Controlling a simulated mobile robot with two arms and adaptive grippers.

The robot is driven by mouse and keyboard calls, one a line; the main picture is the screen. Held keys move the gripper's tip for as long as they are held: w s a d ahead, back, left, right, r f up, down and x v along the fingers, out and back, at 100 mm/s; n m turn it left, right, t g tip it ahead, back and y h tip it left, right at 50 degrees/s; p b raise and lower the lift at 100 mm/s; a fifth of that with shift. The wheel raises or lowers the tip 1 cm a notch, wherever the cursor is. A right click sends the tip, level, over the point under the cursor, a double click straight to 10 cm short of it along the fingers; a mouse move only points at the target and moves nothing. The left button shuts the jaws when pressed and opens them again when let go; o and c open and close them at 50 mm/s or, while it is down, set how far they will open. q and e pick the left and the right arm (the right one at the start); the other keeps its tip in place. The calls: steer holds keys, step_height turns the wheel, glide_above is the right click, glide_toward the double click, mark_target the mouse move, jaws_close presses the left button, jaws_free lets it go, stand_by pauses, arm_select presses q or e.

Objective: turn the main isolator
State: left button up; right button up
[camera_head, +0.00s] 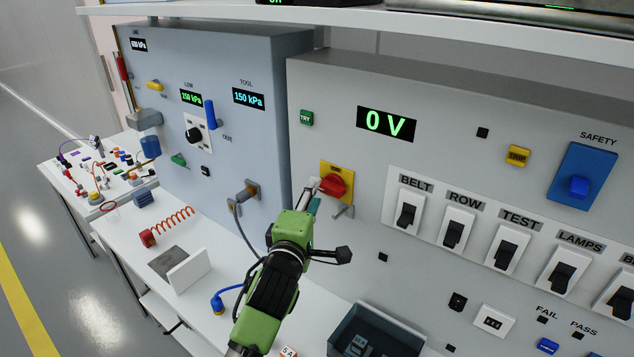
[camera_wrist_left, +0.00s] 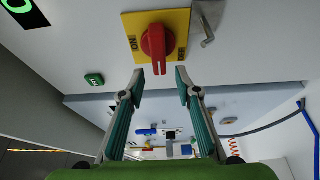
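The main isolator is a red rotary handle (camera_head: 333,186) on a yellow plate (camera_head: 345,171), on the light grey panel. In the left wrist view the red handle (camera_wrist_left: 155,48) stands lengthwise toward me, with ON lettering at the plate's left and OFF at its right. My left gripper (camera_head: 316,190) is at the isolator, its arm hiding part of the panel below. In the left wrist view the left gripper (camera_wrist_left: 160,72) is open, one finger each side of the handle's near end, with gaps visible. Contact is not visible. My right gripper is not in view.
A metal hook (camera_head: 343,211) sticks out beside the isolator. A green display (camera_head: 387,123) reads 0 V, and a green TRY button (camera_head: 306,117) is at upper left. Black rocker switches (camera_head: 453,233) line the right. A dark open bin (camera_head: 384,318) stands below.

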arm_select(q)
steer(key=shift+p+x, duration=0.35)
steer(key=shift+x, duration=1.65)
jaws_close()
